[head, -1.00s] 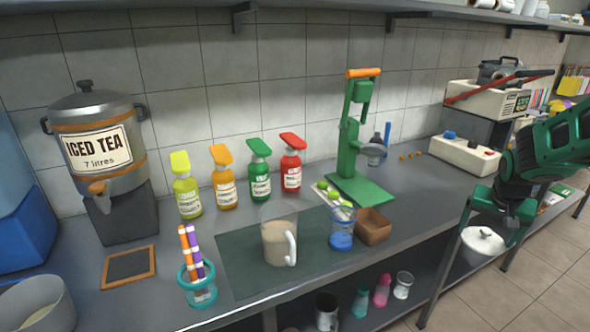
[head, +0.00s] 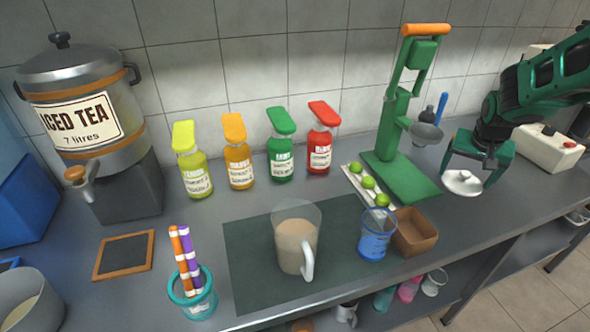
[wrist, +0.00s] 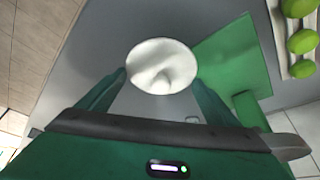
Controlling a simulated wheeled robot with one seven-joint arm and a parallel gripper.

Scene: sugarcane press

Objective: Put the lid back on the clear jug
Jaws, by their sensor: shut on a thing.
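The clear jug (head: 297,240) stands upright on the dark mat in the head view. It is open at the top, holds a beige drink and has a white handle toward the front right. My gripper (head: 467,178) is at the right, beyond the green press, well apart from the jug. It is shut on the white round lid (head: 462,184), which hangs about level between the fingers. In the wrist view the lid (wrist: 160,64) shows its pale top and knob, with a finger at each side. The jug is not in the wrist view.
The green press (head: 400,150) stands between my gripper and the jug's back right. A blue-filled cup (head: 376,238), a brown box (head: 414,232) and a tray of limes (head: 368,183) are right of the jug. Several bottles (head: 238,160) stand behind. A pen cup (head: 192,298) is front left.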

